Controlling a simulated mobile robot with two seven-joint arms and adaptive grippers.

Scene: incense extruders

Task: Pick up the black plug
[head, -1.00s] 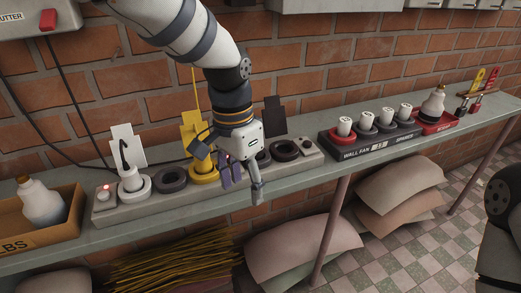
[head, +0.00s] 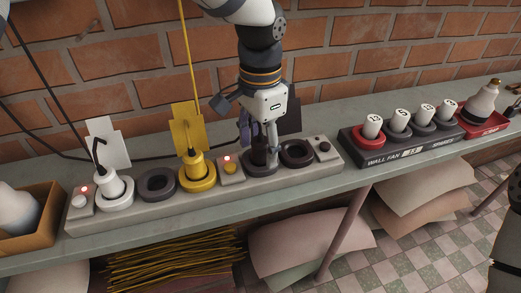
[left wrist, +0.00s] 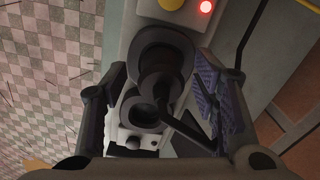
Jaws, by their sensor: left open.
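The black plug (head: 259,158) sits upright in a dark round socket of the grey power strip (head: 120,212). My left gripper (head: 260,138) points down over it and hides much of it in the head view. In the left wrist view the plug (left wrist: 160,72) lies between the two spread fingers, with its black cord running off to the lower right. The left gripper is open, with a finger on each side of the plug. Whether a finger touches it I cannot tell. My right gripper is not in view.
A yellow plug (head: 196,170) and a white plug (head: 112,185) stand in sockets to the left. Empty dark sockets lie on both sides, one at the right (head: 297,154). A black tray of fuses (head: 375,158) and a red tray (head: 483,128) are farther right. A cardboard box (head: 50,225) is at left.

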